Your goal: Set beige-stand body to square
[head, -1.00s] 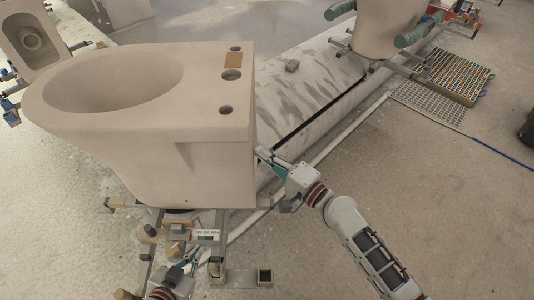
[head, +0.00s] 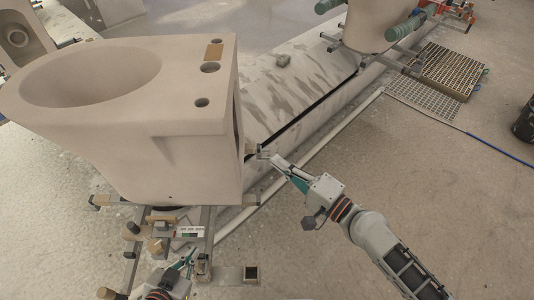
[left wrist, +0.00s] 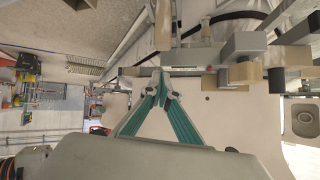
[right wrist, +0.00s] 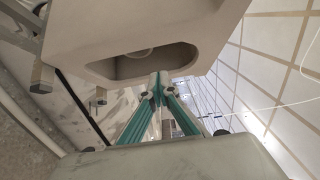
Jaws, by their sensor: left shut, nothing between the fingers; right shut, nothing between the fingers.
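The large beige toilet-shaped body (head: 150,140) rests on a low metal stand (head: 208,225) with wooden knobs and pads, at the left of the head view. A small display box (head: 190,232) sits on the stand's front. My right gripper (head: 268,157) is shut and empty just right of the body's rear face. The right wrist view shows its fingertips (right wrist: 158,80) in front of the opening (right wrist: 140,62) in that face; contact is unclear. My left gripper (head: 190,256) is shut and empty, low by the stand's front. Its fingertips (left wrist: 163,72) are near a wooden knob (left wrist: 163,25).
Another beige body (head: 372,25) stands behind, between green pads (head: 403,30). A floor grate (head: 450,72) lies at right, with a blue cable (head: 500,150) beside it. A pale covered strip (head: 290,90) runs behind the body.

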